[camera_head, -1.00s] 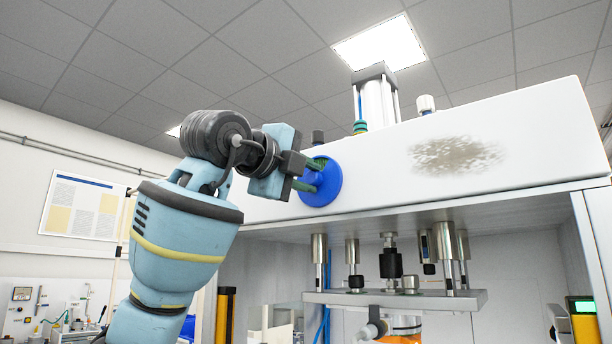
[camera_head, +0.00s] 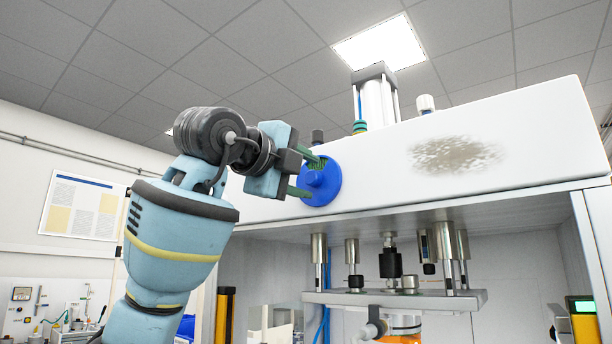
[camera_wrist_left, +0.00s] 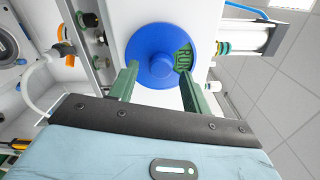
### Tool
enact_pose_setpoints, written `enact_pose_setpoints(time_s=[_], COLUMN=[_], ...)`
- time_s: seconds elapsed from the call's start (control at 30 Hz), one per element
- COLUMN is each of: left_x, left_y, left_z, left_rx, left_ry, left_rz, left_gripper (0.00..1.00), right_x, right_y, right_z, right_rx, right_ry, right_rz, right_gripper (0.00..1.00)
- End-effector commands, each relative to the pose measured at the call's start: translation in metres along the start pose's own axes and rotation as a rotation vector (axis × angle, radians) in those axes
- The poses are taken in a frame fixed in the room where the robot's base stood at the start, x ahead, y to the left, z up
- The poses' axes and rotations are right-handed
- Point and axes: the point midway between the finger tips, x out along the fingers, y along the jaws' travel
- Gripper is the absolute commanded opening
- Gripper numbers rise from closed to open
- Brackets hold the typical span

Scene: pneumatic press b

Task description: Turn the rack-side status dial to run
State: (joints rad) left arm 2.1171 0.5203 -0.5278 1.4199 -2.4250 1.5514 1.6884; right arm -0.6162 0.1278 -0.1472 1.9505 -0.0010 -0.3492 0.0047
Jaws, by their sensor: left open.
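The blue round status dial (camera_head: 331,190) is on the left end of the white press head's front face. In the left wrist view the dial (camera_wrist_left: 150,40) has a raised central knob (camera_wrist_left: 162,66) and a green window reading RUN (camera_wrist_left: 183,57). My left gripper (camera_head: 312,177) is open at the dial. In the left wrist view its two green fingers (camera_wrist_left: 157,73) stand on either side of the knob, with gaps visible. I cannot tell how deep the fingertips reach. My right gripper is not in view.
The white press head (camera_head: 400,180) carries a cylinder (camera_head: 377,97) on top. Below it hang rods and a grey plate (camera_head: 440,299). A yellow-and-black post (camera_head: 224,318) stands at lower left. Room in front of the dial is taken by my left arm.

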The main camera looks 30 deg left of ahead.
Motion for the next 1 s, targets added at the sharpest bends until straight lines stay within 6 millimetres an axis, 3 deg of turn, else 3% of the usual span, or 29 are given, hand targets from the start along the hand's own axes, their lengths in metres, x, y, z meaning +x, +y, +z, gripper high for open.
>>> enact_pose_setpoints(time_s=[0.4,1.0], left_x=[-0.061,-0.069], left_y=[0.0,0.0], left_z=[0.0,0.0], left_rx=[0.0,-0.001], left_ry=[-0.001,-0.001], left_rz=[-0.002,0.0], left_gripper=[0.48,0.48], right_x=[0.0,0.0], right_y=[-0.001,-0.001], right_z=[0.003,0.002], right_rx=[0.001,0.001], right_ry=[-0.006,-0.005], right_rz=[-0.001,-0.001], right_gripper=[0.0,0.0])
